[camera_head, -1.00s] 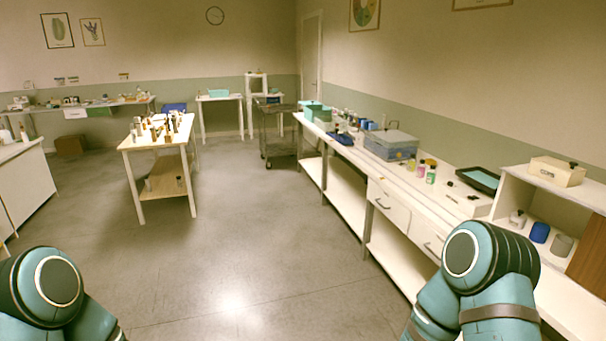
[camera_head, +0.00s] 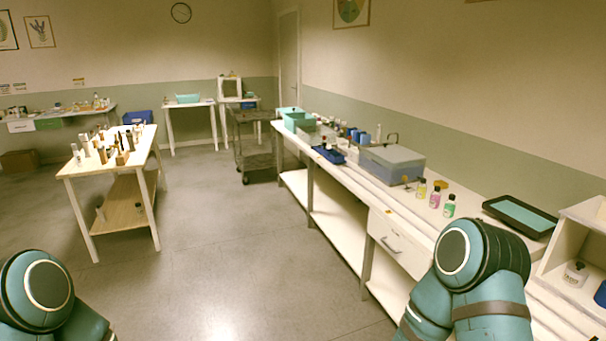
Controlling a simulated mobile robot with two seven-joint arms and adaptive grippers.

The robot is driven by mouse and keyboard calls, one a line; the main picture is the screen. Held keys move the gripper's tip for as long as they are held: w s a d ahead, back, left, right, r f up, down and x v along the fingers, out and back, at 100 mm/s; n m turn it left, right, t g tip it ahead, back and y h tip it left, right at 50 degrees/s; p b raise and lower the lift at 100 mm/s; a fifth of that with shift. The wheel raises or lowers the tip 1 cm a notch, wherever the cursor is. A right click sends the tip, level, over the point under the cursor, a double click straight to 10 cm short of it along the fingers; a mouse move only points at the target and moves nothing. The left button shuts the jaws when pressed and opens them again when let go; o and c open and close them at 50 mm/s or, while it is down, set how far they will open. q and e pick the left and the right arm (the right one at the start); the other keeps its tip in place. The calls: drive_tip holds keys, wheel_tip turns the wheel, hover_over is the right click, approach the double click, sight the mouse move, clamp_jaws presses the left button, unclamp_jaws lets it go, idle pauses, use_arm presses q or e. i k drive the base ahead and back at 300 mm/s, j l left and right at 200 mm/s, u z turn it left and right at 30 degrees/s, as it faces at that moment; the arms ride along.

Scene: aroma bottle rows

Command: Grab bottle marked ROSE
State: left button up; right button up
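Several small bottles stand on the long right bench: a yellow one (camera_head: 421,188), a pink one (camera_head: 435,196) and a green one (camera_head: 449,205). Their labels are too small to read, so I cannot tell whether one is marked ROSE. More small bottles (camera_head: 118,148) stand on the white table (camera_head: 72,169) at the left, also unreadable from here. Only upper parts of my two arms show at the lower left and lower right. Both grippers are out of view.
A grey lidded box (camera_head: 392,165), a blue tray (camera_head: 329,154) and a dark tray (camera_head: 520,216) sit on the right bench (camera_head: 400,205). A dark cart (camera_head: 255,161) stands at the back. The grey floor (camera_head: 225,240) between table and bench is open.

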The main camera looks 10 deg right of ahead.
sight(434, 198)
drive_tip(key=i+z, duration=0.15)
drive_tip(key=i, duration=0.3)
drive_tip(key=i+j+z, duration=0.15)
drive_tip(key=i, duration=0.3)
drive_tip(key=i+j+z, duration=0.15)
drive_tip(key=i, duration=0.3)
drive_tip(key=i+z, duration=0.25)
drive_tip(key=z, duration=0.2)
drive_tip(key=i+j+z, duration=0.1)
drive_tip(key=z, duration=0.3)
drive_tip(key=i+j+z, duration=0.2)
drive_tip(key=i+z, duration=0.25)
drive_tip(key=i+j+z, duration=0.15)
drive_tip(key=z, duration=0.2)
drive_tip(key=i+j+z, duration=0.15)
drive_tip(key=z, duration=0.2)
drive_tip(key=i+j+z, duration=0.1)
drive_tip(key=j+z, duration=0.2)
